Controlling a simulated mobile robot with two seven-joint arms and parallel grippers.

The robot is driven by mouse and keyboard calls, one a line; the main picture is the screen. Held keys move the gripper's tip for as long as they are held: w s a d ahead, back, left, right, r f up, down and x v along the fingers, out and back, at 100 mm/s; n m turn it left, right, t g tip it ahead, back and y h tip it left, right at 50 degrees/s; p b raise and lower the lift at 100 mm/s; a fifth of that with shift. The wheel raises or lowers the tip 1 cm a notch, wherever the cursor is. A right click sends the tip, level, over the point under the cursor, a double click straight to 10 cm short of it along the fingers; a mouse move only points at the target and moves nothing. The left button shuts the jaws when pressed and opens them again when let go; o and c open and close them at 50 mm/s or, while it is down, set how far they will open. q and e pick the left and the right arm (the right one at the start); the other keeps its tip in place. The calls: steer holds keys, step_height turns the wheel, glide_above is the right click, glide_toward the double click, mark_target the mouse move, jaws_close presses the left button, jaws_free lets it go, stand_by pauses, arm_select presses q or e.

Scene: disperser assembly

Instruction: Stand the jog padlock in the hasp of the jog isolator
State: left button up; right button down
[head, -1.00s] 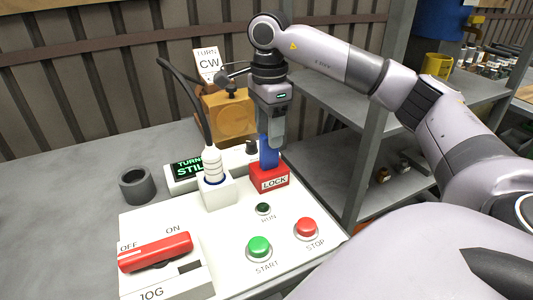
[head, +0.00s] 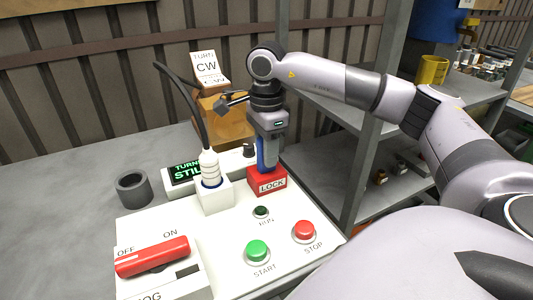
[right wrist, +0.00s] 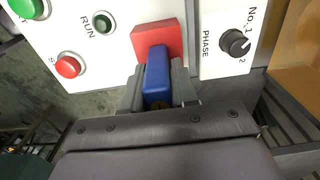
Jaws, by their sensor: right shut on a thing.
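The blue padlock (right wrist: 157,75) stands upright in the red holder marked LOCK (head: 268,183). In the head view only a narrow strip of the padlock (head: 261,152) shows beside the finger. My right gripper (head: 267,165) points down over it and is shut on it, with a finger on either side in the right wrist view (right wrist: 158,90). The padlock's lower part is hidden. The jog isolator (head: 155,275) is at the lower left, with its red handle (head: 152,256) lying across below the OFF and ON marks. I cannot make out its hasp. My left gripper is not in view.
A white post with a ribbed plug and black cable (head: 213,195) stands left of the holder. Green START (head: 257,250) and red STOP (head: 304,231) buttons lie in front. A dark ring (head: 133,188) sits at the left. A shelf upright (head: 366,170) stands close at the right.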

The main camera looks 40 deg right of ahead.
steer(key=shift+r, duration=0.1)
step_height(320, 180, up, 9)
steer(key=shift+w+f+p, duration=0.1)
steer(key=shift+f+p, duration=0.1)
steer(key=shift+p, duration=0.1)
step_height(320, 180, up, 11)
steer(key=p, duration=0.5)
steer(key=shift+a, duration=0.15)
